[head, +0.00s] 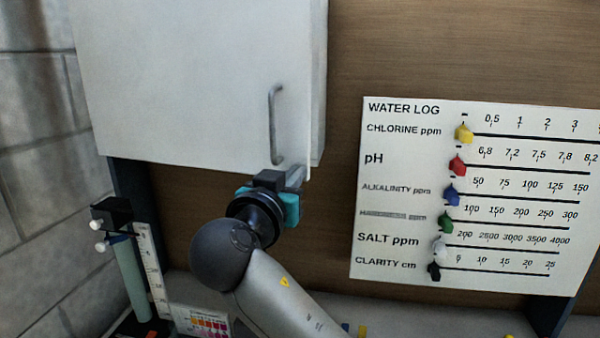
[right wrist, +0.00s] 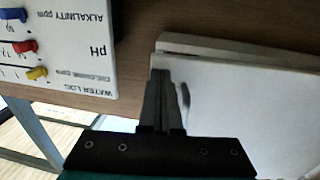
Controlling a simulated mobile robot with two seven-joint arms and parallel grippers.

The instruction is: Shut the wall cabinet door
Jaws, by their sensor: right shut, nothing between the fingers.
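The white wall cabinet door (head: 180,80) fills the upper left of the head view, with a grey bar handle (head: 275,125) near its right edge. A strip of the cabinet body (head: 319,90) shows just behind that edge. Whether a narrow gap lies between them I cannot tell. My right gripper (head: 294,178) is shut and empty, its fingertips at the door's lower right corner, below the handle. In the right wrist view the shut fingers (right wrist: 162,76) reach the edge of the door (right wrist: 250,110); I cannot tell if they touch it. My left gripper is out of view.
A white water log board (head: 480,200) with several coloured sliders hangs on the brown wall to the right. Below left stand a test stand with a green tube (head: 132,280) and a colour chart (head: 205,322). A block wall (head: 35,150) bounds the left.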

